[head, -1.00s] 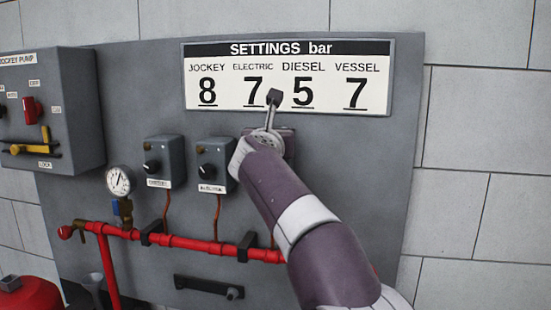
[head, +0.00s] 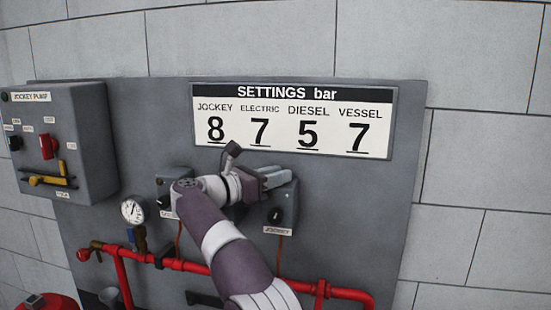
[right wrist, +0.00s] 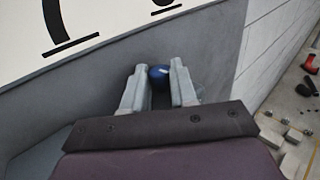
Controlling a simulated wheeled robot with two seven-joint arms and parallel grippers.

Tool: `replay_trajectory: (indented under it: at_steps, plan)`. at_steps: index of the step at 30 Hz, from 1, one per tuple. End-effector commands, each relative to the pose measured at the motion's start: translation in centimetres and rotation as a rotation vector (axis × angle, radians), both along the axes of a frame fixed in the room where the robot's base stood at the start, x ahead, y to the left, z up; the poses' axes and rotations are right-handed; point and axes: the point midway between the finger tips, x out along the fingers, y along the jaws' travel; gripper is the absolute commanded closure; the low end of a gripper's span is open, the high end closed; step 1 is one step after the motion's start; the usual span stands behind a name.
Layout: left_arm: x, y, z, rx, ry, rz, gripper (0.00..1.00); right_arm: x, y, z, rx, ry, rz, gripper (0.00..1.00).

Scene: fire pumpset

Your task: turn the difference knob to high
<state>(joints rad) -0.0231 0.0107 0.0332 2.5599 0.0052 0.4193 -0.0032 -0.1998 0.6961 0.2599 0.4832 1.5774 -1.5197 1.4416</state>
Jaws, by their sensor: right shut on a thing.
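My right gripper (head: 278,178) crosses in front of the panel below the settings sign, its fingers pointing right. In the right wrist view my right gripper (right wrist: 155,85) has its two grey fingers on either side of a dark blue rounded thing (right wrist: 160,74). I cannot tell which part of the pumpset this is. A right-hand control box (head: 278,212) with a small dark knob shows just below the fingers. A left-hand control box (head: 165,185) is partly behind my arm. A middle box is mostly hidden. I cannot read which knob is the difference one. My left gripper is out of view.
The settings sign (head: 292,122) reads 8, 7, 5, 7. The jockey pump cabinet (head: 85,130) with red and yellow handles is at the left. A pressure gauge (head: 133,210) stands above a red pipe (head: 345,293). The wall at right is clear.

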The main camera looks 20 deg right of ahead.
Motion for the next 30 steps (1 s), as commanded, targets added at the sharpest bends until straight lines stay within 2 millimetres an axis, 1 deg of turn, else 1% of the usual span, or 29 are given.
replay_trajectory:
  at_steps: [1, 5, 19, 20, 21, 22, 30]
  plan:
    - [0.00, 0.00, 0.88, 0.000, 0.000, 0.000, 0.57, 0.19, 0.12, 0.42, -0.001, 0.000, -0.007, 1.00]
    - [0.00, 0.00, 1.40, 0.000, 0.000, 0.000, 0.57, 0.22, 0.12, 0.21, -0.002, 0.000, -0.032, 1.00]
    - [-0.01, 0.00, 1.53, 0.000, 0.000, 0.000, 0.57, 0.20, 0.07, 0.14, -0.002, -0.004, -0.045, 1.00]
    - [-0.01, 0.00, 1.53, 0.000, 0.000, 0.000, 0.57, 0.20, 0.07, 0.14, -0.002, -0.004, -0.045, 0.70]
    - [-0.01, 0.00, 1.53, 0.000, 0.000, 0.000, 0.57, 0.20, 0.06, 0.15, -0.002, -0.004, -0.045, 0.57]
    - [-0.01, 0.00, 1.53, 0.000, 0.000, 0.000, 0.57, 0.20, 0.06, 0.14, -0.002, -0.004, -0.045, 0.48]
    - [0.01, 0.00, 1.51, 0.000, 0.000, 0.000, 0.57, 0.13, 0.06, 0.11, -0.001, -0.002, -0.048, 0.48]
